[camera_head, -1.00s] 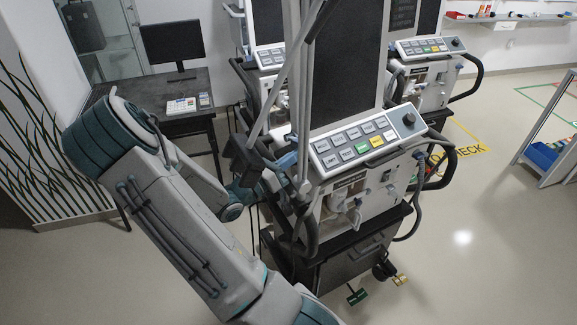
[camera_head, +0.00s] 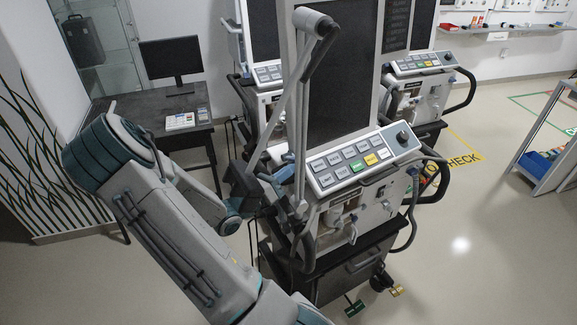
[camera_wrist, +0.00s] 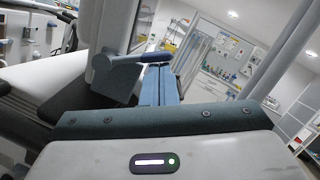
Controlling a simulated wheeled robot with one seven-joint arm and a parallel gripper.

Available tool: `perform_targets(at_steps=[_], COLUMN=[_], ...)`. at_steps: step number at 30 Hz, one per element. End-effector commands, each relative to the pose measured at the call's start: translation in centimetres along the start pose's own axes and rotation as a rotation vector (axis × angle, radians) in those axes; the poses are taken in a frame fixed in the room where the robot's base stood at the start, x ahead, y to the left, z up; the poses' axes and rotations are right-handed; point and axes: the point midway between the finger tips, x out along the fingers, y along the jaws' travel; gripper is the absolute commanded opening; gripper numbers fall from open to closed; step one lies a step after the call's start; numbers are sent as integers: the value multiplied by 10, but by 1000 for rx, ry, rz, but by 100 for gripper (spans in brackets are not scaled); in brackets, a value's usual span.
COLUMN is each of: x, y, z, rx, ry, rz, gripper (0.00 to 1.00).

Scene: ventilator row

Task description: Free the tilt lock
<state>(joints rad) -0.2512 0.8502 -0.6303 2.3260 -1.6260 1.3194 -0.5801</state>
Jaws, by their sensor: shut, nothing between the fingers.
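My gripper (camera_wrist: 158,70) shows in the wrist view with its two blue fingers together and nothing between them. A blue-grey lever (camera_wrist: 139,59) on a grey block lies at the fingertips, just left of them. It looks like the tilt lock, but I cannot tell whether the fingers touch it. In the head view the nearest ventilator (camera_head: 345,240) stands in the middle, with its dark screen (camera_head: 345,75) upright above a sloped key panel (camera_head: 360,160). My arm reaches its left side, where the ventilator's slanted support bars partly hide my gripper.
A desk (camera_head: 125,105) with a monitor (camera_head: 172,62) stands at the left back. Two more ventilators stand behind the nearest one. Green and yellow pedals show low at its base. A rack with a blue bin (camera_head: 540,162) is at the right. The floor on the right is open.

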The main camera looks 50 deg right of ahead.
Motion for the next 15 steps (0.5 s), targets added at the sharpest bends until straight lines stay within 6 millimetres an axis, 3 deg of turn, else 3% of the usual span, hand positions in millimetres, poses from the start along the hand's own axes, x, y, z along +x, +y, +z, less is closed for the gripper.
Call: perform_targets(at_steps=[15], x=[0], y=[0], z=[-2], rx=[2], ry=[0], rz=[-2], gripper=[0])
